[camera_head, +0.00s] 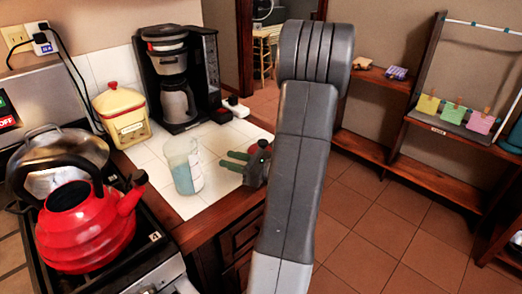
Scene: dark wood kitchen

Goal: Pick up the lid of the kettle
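The red kettle (85,235) stands on the stove at the lower left, with its spout pointing up to the right. My gripper (222,159) has green fingers pointing left, beside the edge of the tiled counter. The fingers look parted, with nothing between them. The gripper is well to the right of the kettle and apart from it. My grey arm hides the area just right of the gripper.
A clear jar with bluish contents (183,165) stands between gripper and kettle. A shiny metal pot or lid (62,143) is behind the kettle. A yellow canister (122,117) and coffee maker (178,75) stand farther back. Tiled floor (400,240) is open at right.

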